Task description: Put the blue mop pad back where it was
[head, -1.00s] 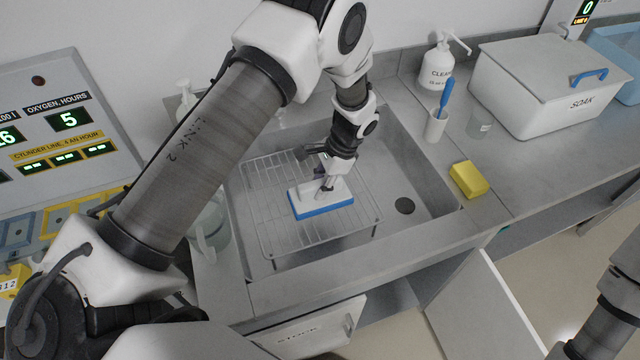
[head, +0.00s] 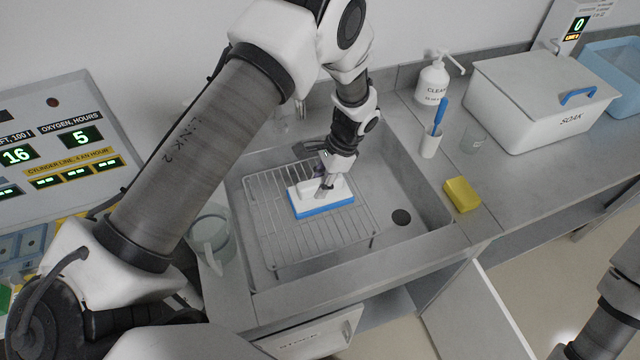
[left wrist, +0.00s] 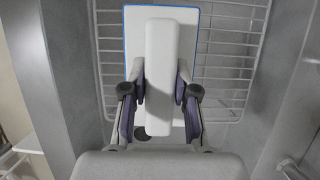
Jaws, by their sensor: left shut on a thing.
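The blue mop pad (head: 322,208) is a flat slab with a blue lower edge and a white top with a white grip block. It is at the wire rack (head: 270,221) in the sink; I cannot tell whether it touches the wires. My left gripper (head: 326,184) is shut on the pad's grip block from above. In the left wrist view the two fingers (left wrist: 159,90) press on both sides of the white block, and the pad (left wrist: 191,45) lies beyond them over the rack. In the head view, part of my right arm shows at the right edge, but its gripper is out of view.
The sink has a dark drain (head: 401,217) right of the rack. On the counter are a yellow sponge (head: 461,195), a cup with a blue brush (head: 431,145), a pump bottle (head: 432,84) and a closed SOAK box (head: 540,105). A jug (head: 208,238) stands left of the sink.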

